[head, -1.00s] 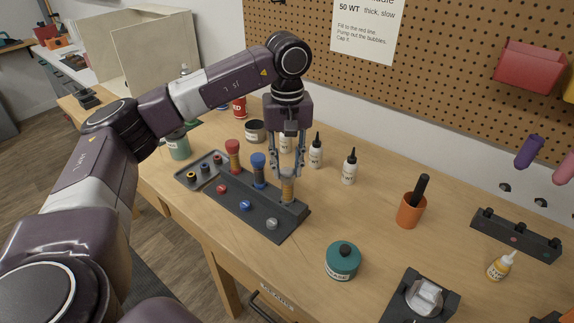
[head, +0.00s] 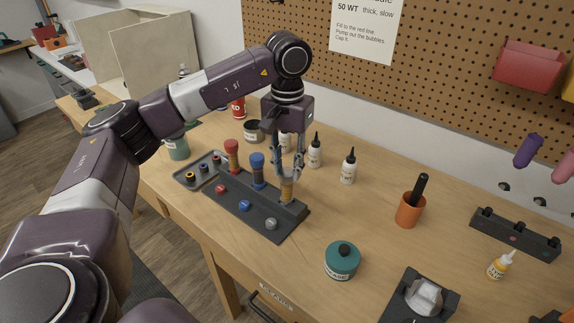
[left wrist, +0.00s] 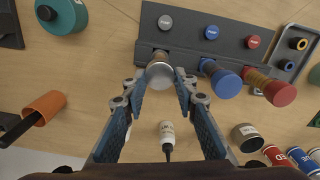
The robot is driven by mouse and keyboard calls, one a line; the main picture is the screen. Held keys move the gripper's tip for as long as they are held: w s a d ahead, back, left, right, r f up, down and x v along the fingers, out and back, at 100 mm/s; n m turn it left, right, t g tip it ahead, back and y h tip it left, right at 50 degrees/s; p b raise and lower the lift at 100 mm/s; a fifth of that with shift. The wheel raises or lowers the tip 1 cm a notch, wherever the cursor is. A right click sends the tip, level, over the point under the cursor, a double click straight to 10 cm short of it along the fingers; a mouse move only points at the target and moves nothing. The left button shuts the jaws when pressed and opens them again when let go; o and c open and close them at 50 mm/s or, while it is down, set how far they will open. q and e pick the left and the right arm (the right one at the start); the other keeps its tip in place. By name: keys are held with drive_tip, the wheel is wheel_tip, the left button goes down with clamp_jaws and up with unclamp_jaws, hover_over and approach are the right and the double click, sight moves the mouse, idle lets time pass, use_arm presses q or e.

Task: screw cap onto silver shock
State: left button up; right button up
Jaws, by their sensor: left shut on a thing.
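The silver shock (head: 286,190), with an orange-yellow spring, stands upright at the right end of a dark stand (head: 283,235). Its round silver cap (left wrist: 160,74) shows at the top in the left wrist view. My left gripper (head: 287,176) points straight down from above, its fingers shut on the cap from both sides. In the left wrist view the fingertips (left wrist: 157,78) flank the cap. The fingers partly hide the cap in the head view, and I cannot see how its thread sits. My right gripper is not in view.
Blue (head: 257,166) and red (head: 232,154) shocks stand left in the same stand. A small tray (head: 181,178) with several rings lies beyond. White bottles (head: 348,168) stand close behind. A teal jar (head: 342,262) and orange cup (head: 409,212) stand right, with clear tabletop between.

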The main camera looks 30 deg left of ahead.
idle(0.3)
use_arm(q)
drive_tip(key=m, duration=0.4)
drive_tip(key=shift+d, duration=0.1)
drive_tip(key=o, duration=0.8)
drive_tip(key=shift+o, duration=0.2)
drive_tip(key=shift+r, duration=0.1)
drive_tip(key=shift+r+p, duration=1.7)
drive_tip(key=shift+r, duration=0.75)
